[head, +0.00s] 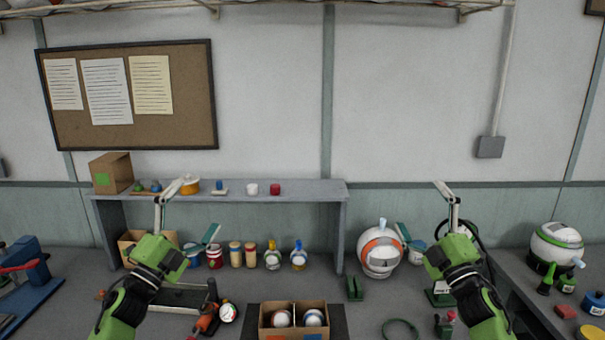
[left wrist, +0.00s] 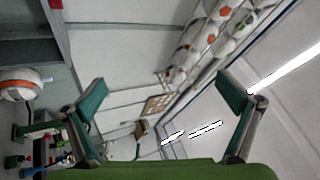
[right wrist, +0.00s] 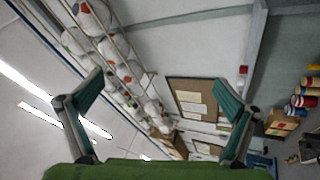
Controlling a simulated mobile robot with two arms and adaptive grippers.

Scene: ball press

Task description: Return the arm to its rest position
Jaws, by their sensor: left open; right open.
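My left gripper (head: 187,222) is raised in front of the shelf at the left of the head view. Its two fingers are spread wide, with nothing between them. In the left wrist view its teal fingertips (left wrist: 165,100) stand far apart. My right gripper (head: 425,212) is raised at the right, in front of the back wall. It is also spread open and empty, and its teal pads (right wrist: 160,98) show apart in the right wrist view. Both grippers are above the bench and touch nothing that I can see.
A cardboard box (head: 262,323) with two balls stands at the front middle. A grey shelf (head: 300,190) with jars under it is behind. A round white and orange ball-like machine (head: 380,250) stands right of centre. A blue press (head: 28,275) is at the far left.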

